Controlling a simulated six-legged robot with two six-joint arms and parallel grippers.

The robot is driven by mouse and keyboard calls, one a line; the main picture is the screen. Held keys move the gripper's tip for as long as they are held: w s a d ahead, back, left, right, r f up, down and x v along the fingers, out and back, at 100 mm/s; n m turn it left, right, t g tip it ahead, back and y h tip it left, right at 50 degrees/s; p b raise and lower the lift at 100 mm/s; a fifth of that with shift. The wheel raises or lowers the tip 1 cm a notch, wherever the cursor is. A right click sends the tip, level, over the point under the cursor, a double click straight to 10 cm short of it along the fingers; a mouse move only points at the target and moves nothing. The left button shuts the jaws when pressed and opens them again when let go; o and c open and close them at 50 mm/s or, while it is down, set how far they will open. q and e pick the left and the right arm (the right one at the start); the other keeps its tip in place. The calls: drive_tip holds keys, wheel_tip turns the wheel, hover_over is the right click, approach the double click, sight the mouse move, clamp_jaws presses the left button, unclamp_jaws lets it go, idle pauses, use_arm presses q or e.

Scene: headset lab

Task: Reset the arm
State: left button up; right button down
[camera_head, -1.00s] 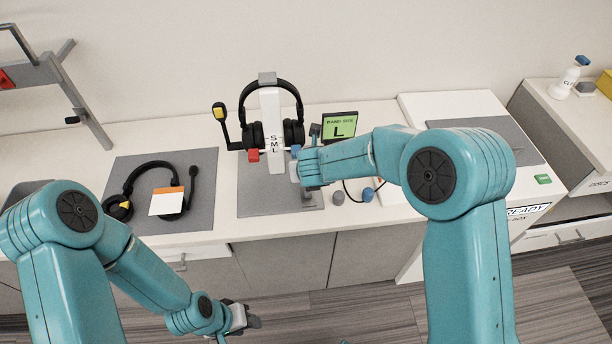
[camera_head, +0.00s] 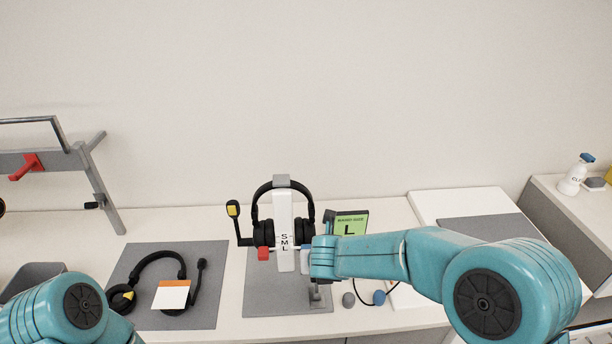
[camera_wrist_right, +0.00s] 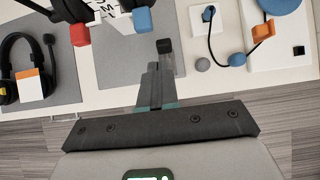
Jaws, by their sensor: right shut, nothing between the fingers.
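My right arm reaches in from the right of the head view. Its gripper (camera_head: 317,292) points down over the front right part of the grey mat (camera_head: 262,297) under the headset stand. In the wrist view the right gripper (camera_wrist_right: 164,46) is shut and empty, just beside the stand's blue block (camera_wrist_right: 142,19) and apart from the red block (camera_wrist_right: 79,35). My left arm shows only its upper links at the lower left; its gripper is out of the frame.
A black headset (camera_head: 266,232) hangs on the white stand (camera_head: 284,230). Another headset (camera_head: 122,297) with an orange-white card (camera_head: 172,295) lies on the left mat (camera_head: 212,258). A green display (camera_head: 351,223) stands behind my right arm. A grey rack (camera_head: 70,160) stands at left.

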drive_tip(key=s+d+f+g+h+b, duration=0.15)
drive_tip(key=s+d+f, duration=0.25)
drive_tip(key=d+f, duration=0.75)
drive_tip(key=s+d+f+n+g, duration=0.2)
drive_tip(key=s+f+n+g, duration=0.1)
drive_tip(key=s+f+n, duration=0.6)
drive_tip(key=s+a+f+n+g+y, duration=0.1)
drive_tip(key=s+a+n, duration=0.3)
drive_tip(key=s+n, duration=0.4)
drive_tip(key=s+a+f+n+g+y, duration=0.1)
drive_tip(key=s+a+f+n+y, duration=0.2)
drive_tip(key=s+n, duration=0.5)
drive_tip(key=a+n+y+b, duration=0.1)
drive_tip(key=n, duration=0.8)
drive_tip(key=shift+f, duration=0.2)
